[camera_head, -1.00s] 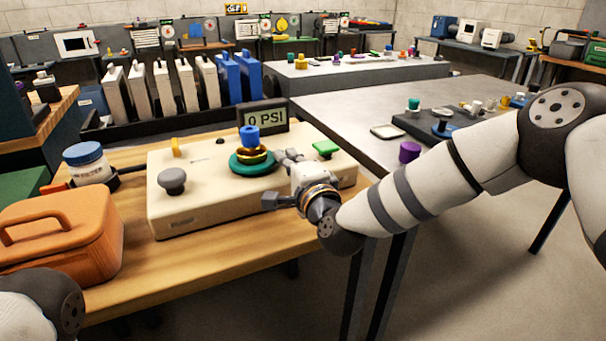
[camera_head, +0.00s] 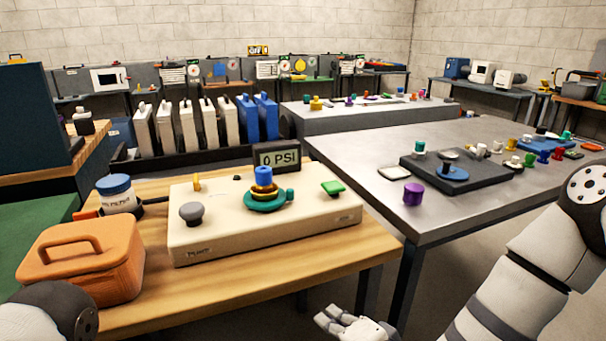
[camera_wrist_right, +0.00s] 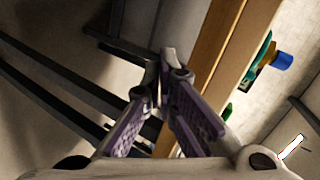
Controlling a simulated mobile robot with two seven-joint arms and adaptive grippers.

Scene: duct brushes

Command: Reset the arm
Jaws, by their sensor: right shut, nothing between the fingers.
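My right gripper (camera_head: 350,325) is low at the bottom edge of the head view, in front of the wooden table's front edge and apart from the panel. In the right wrist view its fingers (camera_wrist_right: 166,65) are together with nothing between them. Part of my left arm (camera_head: 50,312) shows at the bottom left; its gripper is out of view. The cream panel box (camera_head: 300,225) stands on the wooden table (camera_head: 240,270). It carries a grey knob (camera_head: 191,213), a blue-topped stack (camera_head: 263,178) on a teal disc and a green button (camera_head: 333,188). Its display (camera_head: 278,158) appears to read 0 PSI.
An orange case (camera_head: 85,260) and a blue-lidded jar (camera_head: 117,195) stand left of the panel. A grey metal table (camera_head: 370,150) with a dark tray (camera_head: 465,178) and a purple cylinder (camera_head: 413,194) is at the right. Open floor lies between the tables' front edges and me.

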